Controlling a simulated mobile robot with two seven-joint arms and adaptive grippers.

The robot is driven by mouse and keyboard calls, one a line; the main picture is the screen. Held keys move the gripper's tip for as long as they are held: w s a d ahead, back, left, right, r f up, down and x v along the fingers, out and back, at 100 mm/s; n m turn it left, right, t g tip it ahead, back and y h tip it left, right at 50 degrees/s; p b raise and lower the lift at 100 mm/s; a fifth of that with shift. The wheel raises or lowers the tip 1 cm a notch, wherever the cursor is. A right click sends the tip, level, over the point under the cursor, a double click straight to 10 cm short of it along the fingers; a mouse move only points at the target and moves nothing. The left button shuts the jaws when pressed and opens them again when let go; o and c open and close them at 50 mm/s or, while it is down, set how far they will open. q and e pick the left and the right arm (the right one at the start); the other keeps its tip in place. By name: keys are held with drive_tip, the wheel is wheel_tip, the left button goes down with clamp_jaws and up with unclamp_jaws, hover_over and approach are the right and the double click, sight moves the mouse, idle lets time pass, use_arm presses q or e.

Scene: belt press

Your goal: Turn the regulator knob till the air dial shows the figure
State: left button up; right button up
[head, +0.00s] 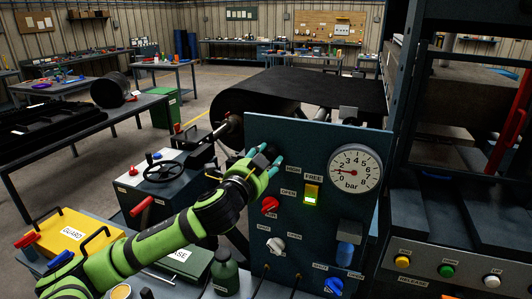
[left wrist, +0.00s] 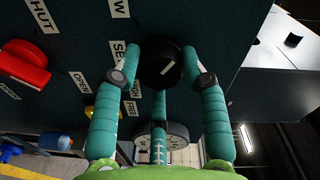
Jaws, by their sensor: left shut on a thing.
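The air dial (head: 355,170) is a round white gauge marked "bar" on the upper right of the dark panel (head: 300,135). Its red needle points left, near the low figures; the exact reading is too small to tell. My left gripper (head: 269,164) is at the panel's upper left. In the left wrist view its teal fingers (left wrist: 163,78) are shut around the knob's sides. My right gripper is in neither view.
A red knob (head: 270,206), a white knob (head: 275,245) and a blue knob (head: 333,287) sit lower on the panel. A handwheel (head: 165,171) stands left of the panel; a green bottle (head: 225,272) stands in front.

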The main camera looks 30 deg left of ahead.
use_arm(q)
drive_tip(key=m+p, duration=0.2)
drive_tip(key=m, duration=0.1)
drive_tip(key=m+p, duration=0.3)
drive_tip(key=m, duration=0.1)
drive_tip(key=m+y+p, duration=0.1)
drive_tip(key=m+p, duration=0.1)
drive_tip(key=m, duration=0.2)
drive_tip(key=shift+a+r, duration=0.1)
drive_tip(key=shift+r, duration=0.2)
drive_tip(key=shift+r+m+p, duration=0.1)
drive_tip(key=shift+m+p, duration=0.95)
drive_tip(key=shift+m, duration=0.45)
drive_tip(key=shift+w+r, duration=0.1)
drive_tip(key=o, duration=1.1)
drive_tip(key=shift+o, duration=0.2)
drive_tip(key=shift+f, duration=0.2)
